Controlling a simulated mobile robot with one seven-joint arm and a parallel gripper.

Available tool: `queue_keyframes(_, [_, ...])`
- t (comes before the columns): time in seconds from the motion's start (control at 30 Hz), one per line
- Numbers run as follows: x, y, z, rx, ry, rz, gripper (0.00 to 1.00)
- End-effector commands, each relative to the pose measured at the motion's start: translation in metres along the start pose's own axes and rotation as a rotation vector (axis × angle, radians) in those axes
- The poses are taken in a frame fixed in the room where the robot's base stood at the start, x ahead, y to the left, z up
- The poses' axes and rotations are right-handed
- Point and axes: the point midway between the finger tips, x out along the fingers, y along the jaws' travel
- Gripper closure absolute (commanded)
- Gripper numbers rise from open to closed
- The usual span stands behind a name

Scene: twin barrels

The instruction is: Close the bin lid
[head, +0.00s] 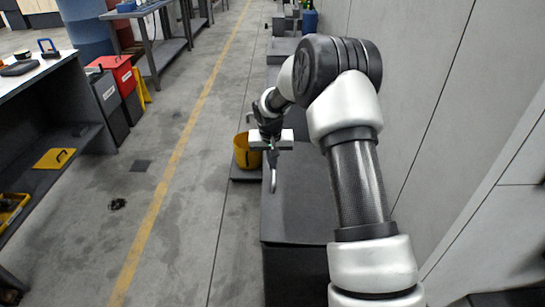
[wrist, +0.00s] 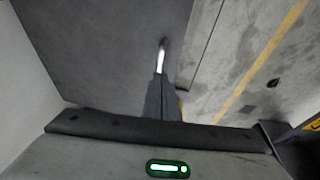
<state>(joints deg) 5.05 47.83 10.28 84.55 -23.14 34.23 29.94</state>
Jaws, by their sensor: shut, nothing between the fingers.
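A dark grey box-shaped bin (head: 300,205) stands below my arm against the right wall. Its broad top, which I take for the lid, looks flat in the head view; I cannot make out a seam or gap. The dark surface also fills the upper left of the wrist view (wrist: 95,45). My gripper (head: 273,184) points down over the left part of this top, near its left edge. Its fingers are together and empty, and their bright tip shows in the wrist view (wrist: 162,48). I cannot tell whether the tip touches the surface.
A yellow bucket (head: 243,156) stands on a low dark platform just beyond the bin's left side. The grey wall (head: 430,70) is close on the right. A workbench (head: 45,75) and a red-topped bin (head: 117,72) stand at left. The floor with the yellow line (head: 165,185) is mostly clear.

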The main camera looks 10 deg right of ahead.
Motion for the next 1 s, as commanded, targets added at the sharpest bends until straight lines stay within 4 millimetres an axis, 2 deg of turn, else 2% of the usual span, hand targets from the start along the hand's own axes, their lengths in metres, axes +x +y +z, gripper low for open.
queue_keyframes(0.03, [0.013, 0.000, 0.002, 0.000, -0.002, 0.000, 1.00])
queue_keyframes(0.2, [0.035, 0.002, 0.009, 0.001, -0.001, 0.001, 1.00])
queue_keyframes(0.4, [0.044, 0.003, 0.011, 0.001, 0.000, 0.000, 1.00])
queue_keyframes(0.77, [0.046, 0.002, 0.012, 0.001, 0.000, 0.001, 1.00])
queue_keyframes(0.87, [0.056, 0.000, 0.015, 0.000, -0.002, 0.000, 1.00])
queue_keyframes(1.0, [0.080, -0.008, 0.022, -0.001, -0.002, 0.000, 1.00])
